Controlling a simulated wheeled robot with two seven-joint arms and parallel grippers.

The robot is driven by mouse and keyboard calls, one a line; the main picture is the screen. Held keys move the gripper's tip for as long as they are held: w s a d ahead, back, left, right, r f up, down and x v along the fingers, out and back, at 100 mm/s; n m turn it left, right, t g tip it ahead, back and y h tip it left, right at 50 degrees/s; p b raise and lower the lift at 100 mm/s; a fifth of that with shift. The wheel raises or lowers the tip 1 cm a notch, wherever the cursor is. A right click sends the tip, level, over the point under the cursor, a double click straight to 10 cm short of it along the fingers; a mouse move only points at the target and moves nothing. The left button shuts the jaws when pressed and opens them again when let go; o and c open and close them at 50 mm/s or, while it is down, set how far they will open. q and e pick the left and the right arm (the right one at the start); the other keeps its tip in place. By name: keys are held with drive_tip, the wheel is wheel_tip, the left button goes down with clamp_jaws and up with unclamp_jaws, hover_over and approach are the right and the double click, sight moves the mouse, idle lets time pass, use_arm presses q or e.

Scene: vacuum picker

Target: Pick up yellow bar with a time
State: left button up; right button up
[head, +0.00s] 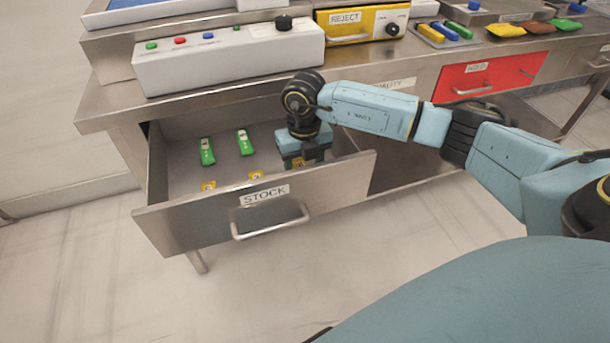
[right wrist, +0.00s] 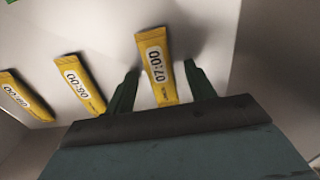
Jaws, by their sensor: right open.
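In the right wrist view, a yellow bar (right wrist: 155,67) with a white label reading "07:20" lies between the two fingers of my right gripper (right wrist: 160,85). The fingers are open, one on each side of it; I cannot tell whether they touch it. Two more yellow bars, a middle one (right wrist: 82,86) and a left one (right wrist: 26,97), lie to its left with white time labels. In the head view my right gripper (head: 304,160) reaches down into the open STOCK drawer (head: 200,223). There, two yellow bars, one (head: 208,186) and another (head: 256,175), show partly behind the drawer front. My left gripper is not in view.
Two green bars, one (head: 207,152) and another (head: 245,143), lie further back in the drawer. The metal counter (head: 110,113) overhangs the drawer's rear. A white button box (head: 230,58), a yellow REJECT unit (head: 360,22) and a red drawer (head: 487,78) are nearby.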

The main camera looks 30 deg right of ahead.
drive_tip(key=shift+c, duration=0.3)
drive_tip(key=c, duration=1)
drive_tip(key=shift+r, duration=0.1)
